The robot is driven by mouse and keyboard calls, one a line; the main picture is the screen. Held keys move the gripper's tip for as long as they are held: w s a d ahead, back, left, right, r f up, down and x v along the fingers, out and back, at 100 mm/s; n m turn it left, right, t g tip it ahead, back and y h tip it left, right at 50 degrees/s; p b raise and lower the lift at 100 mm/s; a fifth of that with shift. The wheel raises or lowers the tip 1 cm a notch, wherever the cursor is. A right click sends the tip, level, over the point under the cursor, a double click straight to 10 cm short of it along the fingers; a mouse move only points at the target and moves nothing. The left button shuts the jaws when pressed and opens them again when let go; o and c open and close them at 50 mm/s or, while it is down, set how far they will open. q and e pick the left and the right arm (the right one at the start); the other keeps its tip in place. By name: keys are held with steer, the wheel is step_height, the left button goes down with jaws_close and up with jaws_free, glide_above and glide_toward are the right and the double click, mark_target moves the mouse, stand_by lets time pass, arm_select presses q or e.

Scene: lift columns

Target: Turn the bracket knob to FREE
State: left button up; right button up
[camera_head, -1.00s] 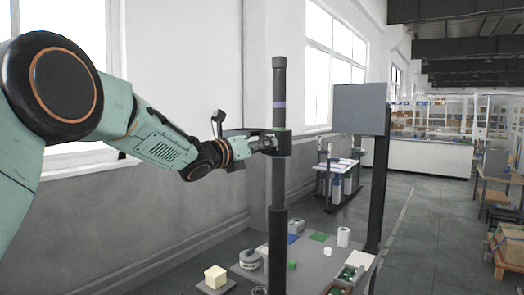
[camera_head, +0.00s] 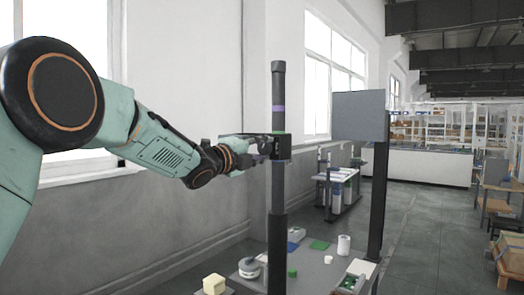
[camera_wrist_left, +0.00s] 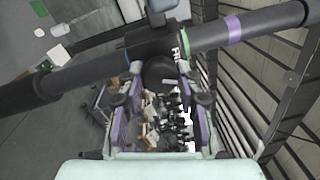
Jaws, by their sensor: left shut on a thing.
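The dark lift column (camera_head: 278,185) stands upright in the middle of the head view, with a purple band (camera_head: 278,108) above its black bracket (camera_head: 283,146). In the left wrist view the bracket (camera_wrist_left: 158,44) wraps the column and carries a green mark (camera_wrist_left: 187,42) and partly readable white letters that begin like "FR". My left gripper (camera_head: 268,148) is at the bracket's left side. In the wrist view its fingers (camera_wrist_left: 160,74) are shut on the dark round knob (camera_wrist_left: 157,68), one on each side. The knob's pointer cannot be made out. My right gripper is out of view.
A grey panel on a dark post (camera_head: 360,117) stands right of the column. A wall with windows runs along the left.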

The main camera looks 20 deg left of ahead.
arm_select(q)
steer(key=shift+r+n+y+p, duration=0.15)
steer(key=shift+n+y+p, duration=0.2)
steer(key=shift+n, duration=2.15)
steer(key=o, duration=1.1)
steer(key=shift+s+a, duration=0.1)
steer(key=shift+a, duration=0.1)
steer(key=shift+o, duration=0.2)
steer(key=shift+d, duration=0.15)
steer(key=shift+s, duration=0.1)
steer(key=v, duration=1.2)
steer(key=shift+f, duration=0.25)
